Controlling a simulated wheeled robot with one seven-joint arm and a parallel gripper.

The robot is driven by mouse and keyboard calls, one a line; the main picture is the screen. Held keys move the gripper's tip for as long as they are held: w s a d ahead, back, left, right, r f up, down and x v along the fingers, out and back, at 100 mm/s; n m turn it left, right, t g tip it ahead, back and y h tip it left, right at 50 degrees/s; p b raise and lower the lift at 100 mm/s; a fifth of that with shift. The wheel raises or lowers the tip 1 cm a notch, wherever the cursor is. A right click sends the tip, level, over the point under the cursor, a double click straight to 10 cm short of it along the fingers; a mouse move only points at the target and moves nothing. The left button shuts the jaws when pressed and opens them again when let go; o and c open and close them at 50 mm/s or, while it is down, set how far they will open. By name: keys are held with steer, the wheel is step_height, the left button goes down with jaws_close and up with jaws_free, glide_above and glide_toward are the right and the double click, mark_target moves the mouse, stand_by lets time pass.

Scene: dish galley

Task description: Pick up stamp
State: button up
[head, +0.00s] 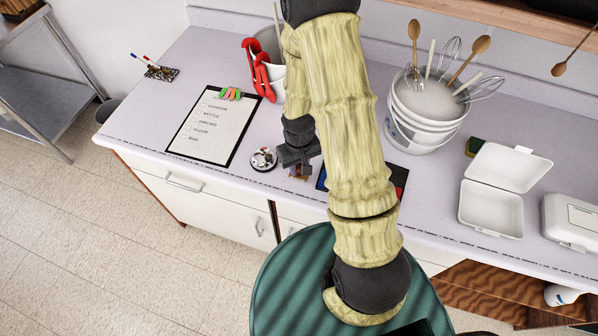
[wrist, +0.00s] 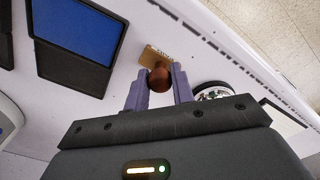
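The stamp, with a round brown wooden knob (wrist: 159,76) and a tan base (wrist: 149,55), stands on the pale counter in the wrist view. In the head view only a small part of the stamp (head: 300,175) shows below my gripper (head: 298,155). In the wrist view my gripper (wrist: 160,92) is open, with its two purple-grey fingers on either side of the knob. The knob shows between and just past the fingertips. Narrow gaps seem to remain on both sides; contact is hard to tell.
A silver desk bell (head: 263,159) stands close left of the stamp, with a clipboard (head: 215,125) beyond it. An open blue ink pad (wrist: 74,30) lies on the other side. White tubs of whisks (head: 425,115) and takeout boxes (head: 492,208) stand at right.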

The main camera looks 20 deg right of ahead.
mark_target(299, 166)
steer(key=shift+c, duration=0.8)
steer(key=shift+r, duration=0.2)
step_height(299, 166, up, 10)
steer(key=shift+f+b, duration=0.2)
steer(key=shift+b, duration=0.55)
